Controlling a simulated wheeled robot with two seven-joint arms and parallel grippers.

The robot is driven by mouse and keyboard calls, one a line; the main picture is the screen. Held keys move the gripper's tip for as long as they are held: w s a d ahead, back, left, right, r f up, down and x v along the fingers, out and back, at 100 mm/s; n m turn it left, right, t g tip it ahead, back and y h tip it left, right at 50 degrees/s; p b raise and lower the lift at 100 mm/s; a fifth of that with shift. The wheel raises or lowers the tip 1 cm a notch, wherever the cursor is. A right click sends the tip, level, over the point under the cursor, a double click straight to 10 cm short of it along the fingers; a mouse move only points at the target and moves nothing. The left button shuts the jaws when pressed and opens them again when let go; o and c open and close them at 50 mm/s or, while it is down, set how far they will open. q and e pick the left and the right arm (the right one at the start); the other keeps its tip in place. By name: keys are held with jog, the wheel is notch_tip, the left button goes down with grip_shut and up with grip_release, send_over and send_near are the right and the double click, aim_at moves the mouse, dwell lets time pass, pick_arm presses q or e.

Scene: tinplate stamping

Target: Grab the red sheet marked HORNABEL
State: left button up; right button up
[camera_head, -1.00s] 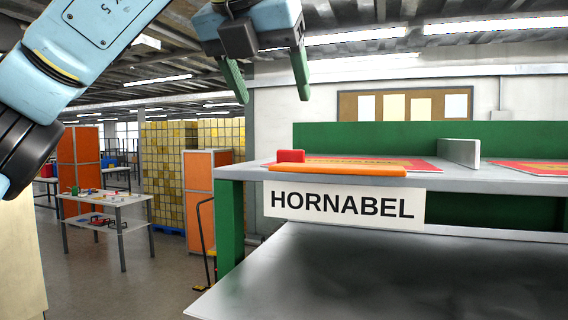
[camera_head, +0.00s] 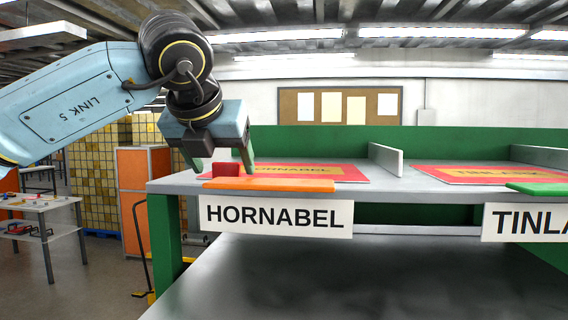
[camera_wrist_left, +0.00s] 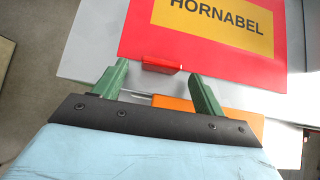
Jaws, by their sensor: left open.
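The red HORNABEL sheet (camera_head: 300,171), with a yellow lettered panel, lies flat on the shelf above the HORNABEL sign (camera_head: 275,217). It fills the top of the left wrist view (camera_wrist_left: 205,45). A small raised red tab (camera_head: 228,169) stands at its front edge; it also shows in the left wrist view (camera_wrist_left: 161,65). My left gripper (camera_head: 221,168) is open and empty, pointing down at the tab. In the wrist view its fingers (camera_wrist_left: 158,72) lie to either side of the tab; I cannot tell whether they touch anything. My right gripper is out of view.
An orange strip (camera_head: 266,184) lies along the shelf's front edge. A grey divider (camera_head: 385,160) separates the neighbouring red TINLA... sheet (camera_head: 480,173), which has a green strip (camera_head: 540,189) before it. A bare grey surface (camera_head: 330,280) lies below.

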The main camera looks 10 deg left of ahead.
pick_arm(q)
jog(key=shift+w+f, duration=0.4)
jog(key=shift+s, duration=0.1)
jog(key=c, duration=1.1)
jog(key=shift+r, duration=0.15)
